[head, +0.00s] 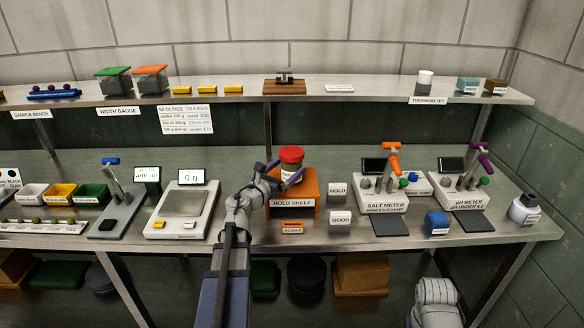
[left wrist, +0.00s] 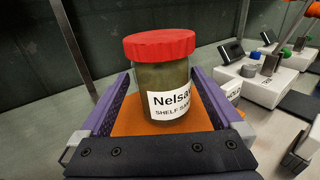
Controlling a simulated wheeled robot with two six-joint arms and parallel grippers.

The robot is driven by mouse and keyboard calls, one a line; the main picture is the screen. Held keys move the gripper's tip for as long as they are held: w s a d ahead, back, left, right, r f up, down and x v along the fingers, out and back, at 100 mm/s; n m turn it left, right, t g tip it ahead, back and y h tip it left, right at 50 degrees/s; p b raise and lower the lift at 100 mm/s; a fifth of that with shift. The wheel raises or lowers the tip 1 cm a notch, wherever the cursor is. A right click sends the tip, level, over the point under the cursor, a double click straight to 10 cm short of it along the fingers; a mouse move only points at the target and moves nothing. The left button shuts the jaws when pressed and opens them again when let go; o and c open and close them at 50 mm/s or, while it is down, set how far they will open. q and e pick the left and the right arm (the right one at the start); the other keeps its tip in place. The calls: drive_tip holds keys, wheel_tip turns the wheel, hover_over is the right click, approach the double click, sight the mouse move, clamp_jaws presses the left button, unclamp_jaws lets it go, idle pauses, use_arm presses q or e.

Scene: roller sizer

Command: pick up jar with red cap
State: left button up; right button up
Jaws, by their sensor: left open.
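The jar with the red cap (head: 291,158) stands upright on the orange hold shelf (head: 308,186) at the middle of the bench. The jar's lower part is partly hidden by the gripper in the head view. My right gripper is not in view; only part of my right arm shows at the lower right.
A scale (head: 181,210) reading 0 g stands left of the hold shelf. The salt meter (head: 382,195) and pH meter (head: 462,192) stand to the right. Small HOLD (head: 338,191) and GOOD (head: 340,218) signs are close by on the right. An upper shelf (head: 225,93) runs above the bench.

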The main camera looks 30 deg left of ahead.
sight(296, 148)
use_arm(q)
drive_tip(key=shift+w+d, duration=0.15)
drive_tip(key=shift+w, duration=1.15)
drive_tip(key=shift+w+d, duration=0.1)
drive_tip(key=shift+w, duration=1.2)
drive_tip(key=shift+s, duration=0.1)
drive_tip(key=shift+c, duration=0.2)
drive_tip(key=c, duration=1.4)
drive_tip(key=shift+c, duration=0.2)
wheel_tip(296, 148, up, 10)
drive_tip(key=p, duration=1)
